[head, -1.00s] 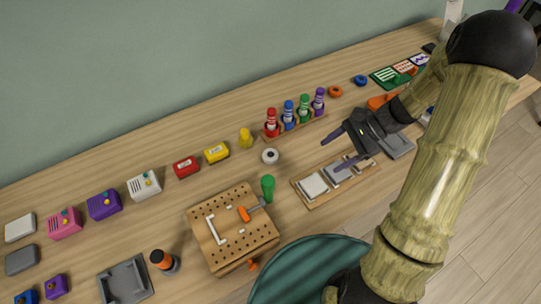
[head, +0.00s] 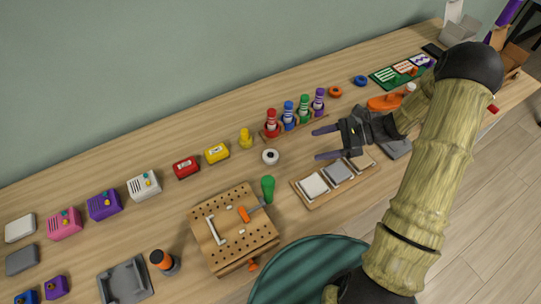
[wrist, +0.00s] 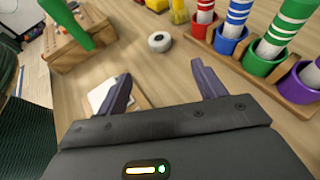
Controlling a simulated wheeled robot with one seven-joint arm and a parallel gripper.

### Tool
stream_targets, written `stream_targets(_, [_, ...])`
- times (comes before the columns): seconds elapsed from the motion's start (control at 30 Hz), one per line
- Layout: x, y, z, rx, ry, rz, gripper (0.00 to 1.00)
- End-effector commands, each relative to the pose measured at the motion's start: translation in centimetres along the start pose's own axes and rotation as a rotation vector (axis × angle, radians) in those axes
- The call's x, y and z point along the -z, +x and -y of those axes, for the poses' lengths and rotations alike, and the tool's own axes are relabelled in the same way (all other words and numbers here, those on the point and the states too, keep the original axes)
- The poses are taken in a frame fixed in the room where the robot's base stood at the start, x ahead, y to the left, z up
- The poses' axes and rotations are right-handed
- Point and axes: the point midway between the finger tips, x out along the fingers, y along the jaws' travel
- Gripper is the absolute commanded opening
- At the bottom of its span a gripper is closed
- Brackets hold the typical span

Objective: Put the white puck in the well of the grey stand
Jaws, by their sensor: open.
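The white puck (head: 270,156), round with a dark centre, lies on the bench left of my gripper. In the wrist view the white puck (wrist: 159,41) shows beyond the gap between my fingers. My gripper (head: 317,144) is open and empty above the bench, its fingers pointing left towards the puck, apart from it. The open fingers also show in the wrist view (wrist: 161,70). A grey piece with raised edges (head: 125,280) sits at the lower left. Another grey piece (head: 394,149) is partly hidden by my arm. I cannot tell which is the stand, and no well is clear.
A rack holds coloured markers (head: 289,118) behind my gripper. A wooden tray of square tiles (head: 337,173) lies in front. A pegboard block (head: 232,228), a green-handled tool (head: 268,187) and a yellow peg piece (head: 245,138) are near the puck.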

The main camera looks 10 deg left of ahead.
Motion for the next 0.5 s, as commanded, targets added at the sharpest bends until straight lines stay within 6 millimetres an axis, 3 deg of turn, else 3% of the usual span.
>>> stream_targets(0.3, [0.0,5.8,-0.1,-0.005,0.002,-0.001,0.69])
stream_targets(0.5, [0.0,8.2,-0.1,-0.002,0.001,-0.001,0.69])
